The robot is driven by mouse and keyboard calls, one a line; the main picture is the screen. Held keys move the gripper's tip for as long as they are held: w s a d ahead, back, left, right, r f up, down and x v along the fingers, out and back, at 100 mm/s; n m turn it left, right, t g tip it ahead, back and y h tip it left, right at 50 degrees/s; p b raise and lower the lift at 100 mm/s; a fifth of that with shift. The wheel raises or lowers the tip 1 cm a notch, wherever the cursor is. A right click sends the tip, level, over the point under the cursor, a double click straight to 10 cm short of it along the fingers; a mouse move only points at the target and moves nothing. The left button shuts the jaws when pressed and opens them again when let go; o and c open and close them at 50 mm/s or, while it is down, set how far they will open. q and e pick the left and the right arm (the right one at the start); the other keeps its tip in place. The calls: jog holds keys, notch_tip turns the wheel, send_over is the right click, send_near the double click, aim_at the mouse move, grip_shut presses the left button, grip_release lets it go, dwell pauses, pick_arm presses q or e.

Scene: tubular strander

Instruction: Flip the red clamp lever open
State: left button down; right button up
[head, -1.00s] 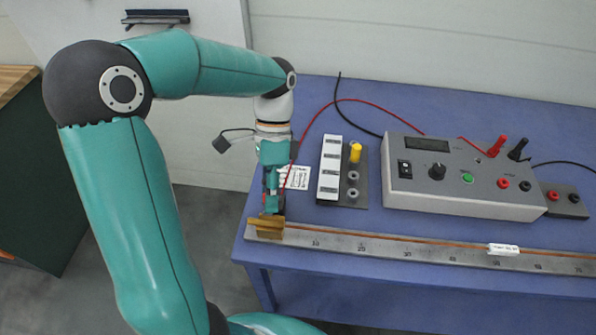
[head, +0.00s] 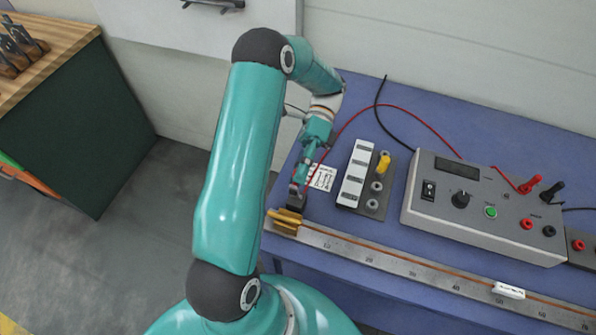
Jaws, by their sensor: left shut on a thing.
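A brass clamp (head: 285,222) sits at the left end of the long metal scale bar (head: 385,262). My left gripper (head: 297,200) reaches down from above, just behind the brass clamp. It is shut on a small part there, which appears to be the red clamp lever. A copper-coloured wire or rod runs along the bar. My right gripper is not in view.
Behind the bar stand a white block strip (head: 356,174), a yellow plug (head: 383,163) and a grey meter box (head: 485,207). A red lead (head: 408,110) arcs from the meter toward my left gripper. A white tag (head: 508,290) lies on the bar.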

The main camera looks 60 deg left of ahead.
pick_arm(q)
jog(key=shift+f, duration=0.1)
dwell(0.4)
jog(key=c, duration=1)
grip_release()
jog(key=shift+w+a, duration=0.1)
